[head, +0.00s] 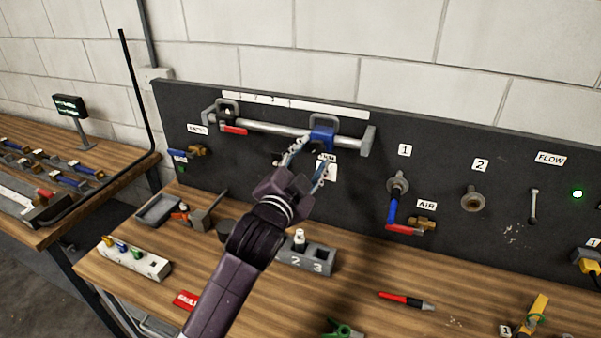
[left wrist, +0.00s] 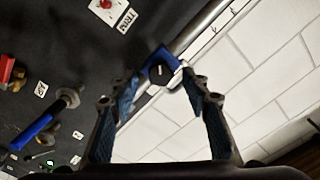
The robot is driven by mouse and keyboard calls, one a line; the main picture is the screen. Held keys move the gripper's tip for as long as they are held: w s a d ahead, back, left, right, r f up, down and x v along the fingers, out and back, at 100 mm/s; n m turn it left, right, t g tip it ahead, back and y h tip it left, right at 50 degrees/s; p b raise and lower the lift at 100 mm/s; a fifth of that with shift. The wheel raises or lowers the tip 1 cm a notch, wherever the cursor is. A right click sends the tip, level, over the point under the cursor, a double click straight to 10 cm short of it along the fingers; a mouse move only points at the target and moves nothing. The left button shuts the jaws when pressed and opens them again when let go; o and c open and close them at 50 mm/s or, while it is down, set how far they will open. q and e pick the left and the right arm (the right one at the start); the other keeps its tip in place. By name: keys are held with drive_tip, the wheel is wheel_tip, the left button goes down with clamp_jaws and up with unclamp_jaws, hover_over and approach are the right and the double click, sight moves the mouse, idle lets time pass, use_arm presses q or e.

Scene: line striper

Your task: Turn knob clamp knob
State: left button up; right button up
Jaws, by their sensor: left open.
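A blue clamp (head: 322,134) sits on a horizontal metal rail (head: 270,129) on the dark panel. In the left wrist view the blue clamp (left wrist: 170,61) shows a dark round knob (left wrist: 158,72) on its face. My left gripper (head: 311,158) is open, its fingers pointing up at the clamp from below. In the left wrist view the knob lies between the fingertips (left wrist: 162,85), beyond them; I cannot tell whether they touch it. The fingers hide part of the panel below the clamp. My right gripper is not in view.
A red-handled latch (head: 234,130) is at the rail's left. A blue valve handle (head: 393,210) and brass fitting (head: 473,200) stick out right of my arm. A grey numbered block (head: 318,258), a white block (head: 135,258) and a red marker (head: 405,300) are on the wooden bench.

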use_arm(q)
drive_tip(key=v, duration=1)
drive_tip(key=shift+s, duration=0.2)
drive_tip(key=shift+a+f, duration=0.1)
